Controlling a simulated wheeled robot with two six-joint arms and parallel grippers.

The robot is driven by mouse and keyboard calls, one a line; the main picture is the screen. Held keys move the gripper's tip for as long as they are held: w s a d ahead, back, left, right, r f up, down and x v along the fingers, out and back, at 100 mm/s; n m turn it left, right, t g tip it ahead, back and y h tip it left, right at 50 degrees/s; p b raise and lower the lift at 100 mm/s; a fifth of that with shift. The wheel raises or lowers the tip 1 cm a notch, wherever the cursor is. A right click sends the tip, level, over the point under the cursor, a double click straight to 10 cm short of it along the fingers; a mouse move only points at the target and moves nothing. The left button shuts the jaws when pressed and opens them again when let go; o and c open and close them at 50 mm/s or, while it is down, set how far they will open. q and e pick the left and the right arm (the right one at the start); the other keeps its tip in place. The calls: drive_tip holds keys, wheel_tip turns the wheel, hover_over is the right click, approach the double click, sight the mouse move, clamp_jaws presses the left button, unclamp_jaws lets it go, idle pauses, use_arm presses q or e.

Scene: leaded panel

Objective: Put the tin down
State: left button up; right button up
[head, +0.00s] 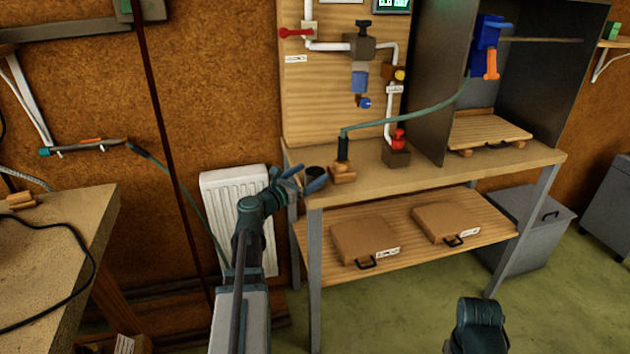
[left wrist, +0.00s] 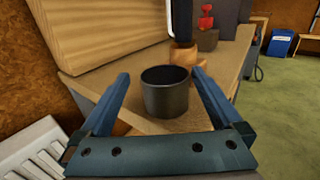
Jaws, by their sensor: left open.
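The tin (head: 314,172) is a small dark, open-topped cylinder. It stands upright at the left front corner of the wooden bench top (head: 440,178). In the left wrist view the tin (left wrist: 166,95) appears between the two blue fingers, with gaps on both sides. My left gripper (head: 303,178) is open at the tin and does not grip it. The tin's lower front is partly hidden by a finger in the head view. My right gripper is not in view; only a dark joint of mine shows at the lower right.
A wooden block with a black-handled tool (head: 342,165) stands close to the right of the tin. A red-topped fitting (head: 397,150) is further right. Two brown cases (head: 365,240) lie on the lower shelf. A white radiator (head: 225,190) is behind my left arm. The bench's front middle is clear.

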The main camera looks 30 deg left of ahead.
sight(321, 168)
use_arm(q)
drive_tip(key=shift+w, duration=0.1)
drive_tip(key=w, duration=0.2)
drive_tip(key=w+d, duration=0.1)
drive_tip(key=w, duration=0.2)
drive_tip(key=c, duration=1.5)
drive_tip(key=shift+o, duration=0.2)
drive_tip(key=shift+r, duration=0.15)
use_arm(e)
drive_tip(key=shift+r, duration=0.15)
